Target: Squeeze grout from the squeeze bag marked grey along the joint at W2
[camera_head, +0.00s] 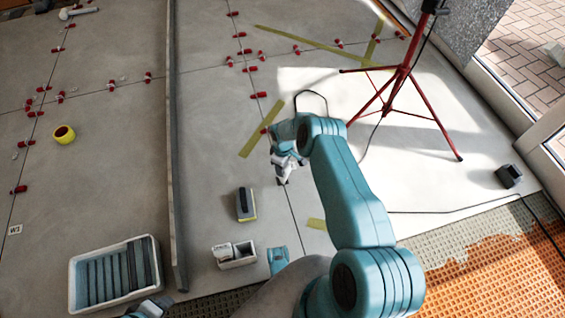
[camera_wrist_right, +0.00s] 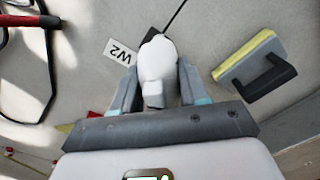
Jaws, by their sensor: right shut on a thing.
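My right gripper (camera_head: 287,160) is shut on a white squeeze bag (camera_head: 283,175), low over the floor near a thin dark joint (camera_head: 296,222) between grey tiles. In the right wrist view the bag (camera_wrist_right: 155,62) sits between the two fingers (camera_wrist_right: 157,90), its rounded white end pointing away from the wrist. No grey marking on it is readable. The W2 tag (camera_wrist_right: 120,51) lies on the tile just left of the bag. A dark joint line (camera_wrist_right: 177,15) runs off beyond the bag's end. Whether the nozzle touches the joint is hidden.
A yellow-edged float (camera_head: 246,205) lies left of the joint; a white box (camera_head: 236,262) and ribbed tray (camera_head: 153,288) stand nearer. A long grey bar (camera_head: 176,140) crosses the floor. A red tripod (camera_head: 402,75) and cable are at right. Red-and-white tile clips line other joints.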

